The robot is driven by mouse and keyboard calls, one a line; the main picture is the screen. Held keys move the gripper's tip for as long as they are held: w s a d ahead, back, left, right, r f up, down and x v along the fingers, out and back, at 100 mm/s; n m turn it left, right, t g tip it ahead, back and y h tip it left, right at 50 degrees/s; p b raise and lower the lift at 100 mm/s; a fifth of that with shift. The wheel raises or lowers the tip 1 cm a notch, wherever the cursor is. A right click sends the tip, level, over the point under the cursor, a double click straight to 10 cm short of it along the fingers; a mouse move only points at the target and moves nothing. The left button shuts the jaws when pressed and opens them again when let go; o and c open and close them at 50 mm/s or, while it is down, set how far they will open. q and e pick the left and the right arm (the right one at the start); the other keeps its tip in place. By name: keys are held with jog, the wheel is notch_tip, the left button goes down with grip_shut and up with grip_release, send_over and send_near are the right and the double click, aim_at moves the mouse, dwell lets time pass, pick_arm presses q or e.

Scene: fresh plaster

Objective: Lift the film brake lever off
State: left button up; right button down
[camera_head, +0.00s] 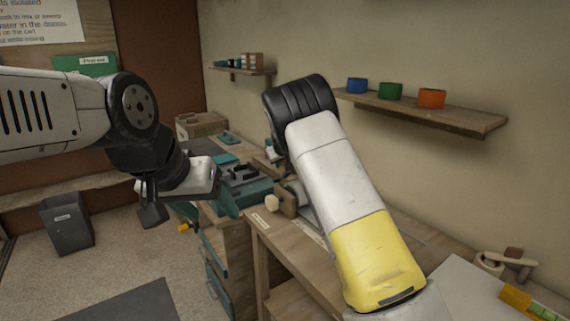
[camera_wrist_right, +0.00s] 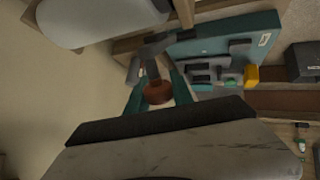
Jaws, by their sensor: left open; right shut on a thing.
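In the right wrist view, a dark lever (camera_wrist_right: 151,66) with a round brown knob (camera_wrist_right: 158,93) shows ahead of the palm; I take it to be the film brake lever. My right gripper (camera_wrist_right: 157,86) is shut on it, with teal-looking fingers either side of the knob. I cannot tell whether the lever is still seated. In the head view my right forearm hides the right fingers and the lever. My left gripper (camera_head: 150,205) is open and empty, hanging left of the teal equipment (camera_head: 241,190), which stands on the bench.
The wooden bench (camera_head: 262,228) runs along the wall. A wall shelf (camera_head: 450,115) holds blue, green and orange round pots. A small box (camera_head: 200,124) is at the bench's far end. A dark bin (camera_head: 67,222) stands on the floor at left.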

jog(key=shift+w+a+f+g+h, duration=0.15)
jog(key=shift+w+a+g+h, duration=0.3)
jog(key=shift+g, duration=0.35)
jog(key=shift+f, duration=0.1)
jog(key=c, duration=1.1)
grip_release()
jog(key=shift+w, duration=0.1)
jog(key=v, duration=0.7)
jog(key=shift+r, duration=0.35)
jog(key=shift+s+d, duration=0.1)
jog(key=shift+s, duration=0.15)
